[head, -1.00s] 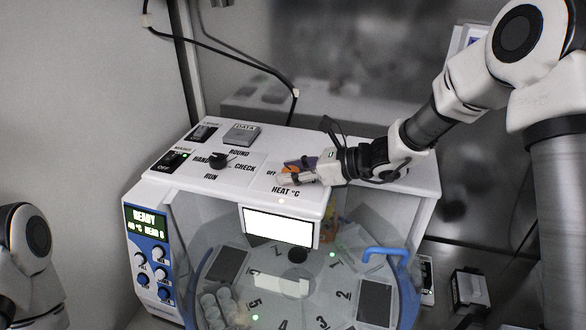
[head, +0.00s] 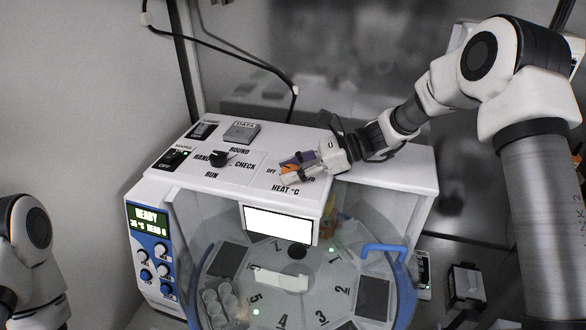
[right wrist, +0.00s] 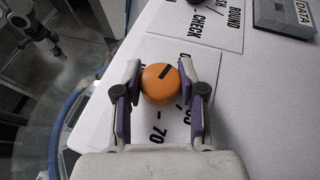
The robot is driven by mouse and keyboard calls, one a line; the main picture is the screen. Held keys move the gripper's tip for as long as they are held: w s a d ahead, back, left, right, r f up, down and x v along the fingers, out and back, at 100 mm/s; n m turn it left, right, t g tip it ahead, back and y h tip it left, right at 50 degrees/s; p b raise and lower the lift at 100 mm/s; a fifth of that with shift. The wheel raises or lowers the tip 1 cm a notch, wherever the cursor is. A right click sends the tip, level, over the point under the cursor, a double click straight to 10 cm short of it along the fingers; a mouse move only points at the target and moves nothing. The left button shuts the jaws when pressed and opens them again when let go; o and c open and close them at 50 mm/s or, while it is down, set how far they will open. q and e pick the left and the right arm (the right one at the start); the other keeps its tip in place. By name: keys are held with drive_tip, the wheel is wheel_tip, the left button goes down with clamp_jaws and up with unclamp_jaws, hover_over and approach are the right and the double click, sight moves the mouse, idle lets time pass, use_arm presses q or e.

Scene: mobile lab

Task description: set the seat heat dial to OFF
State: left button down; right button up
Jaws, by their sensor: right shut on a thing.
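The seat heat dial is an orange round knob (head: 288,168) on the white machine's top, beside the "HEAT °C" print. In the right wrist view the knob (right wrist: 160,86) sits between the purple pads, and its black mark slants toward the upper right, toward a partly readable label (right wrist: 183,58) that looks like OFF. My right gripper (head: 299,167) is shut on the knob, one finger on each side. In the head view the fingers cover part of the knob and its scale. The left arm shows at the left edge, its gripper out of frame.
A black selector knob (head: 220,158) and a grey DATA block (head: 241,132) stand left of the dial. Rocker switches (head: 172,160) are farther left. A clear-covered carousel (head: 300,308) with a blue handle (head: 384,247) lies in front. The left display (head: 147,217) reads READY.

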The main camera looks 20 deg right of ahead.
drive_tip(key=shift+f, duration=0.15)
drive_tip(key=o, duration=0.9)
drive_tip(key=shift+o, duration=1.3)
drive_tip(key=shift+a, duration=0.15)
drive_tip(key=shift+w+a, duration=0.1)
drive_tip(key=shift+a, duration=0.05)
drive_tip(key=v, duration=1.2)
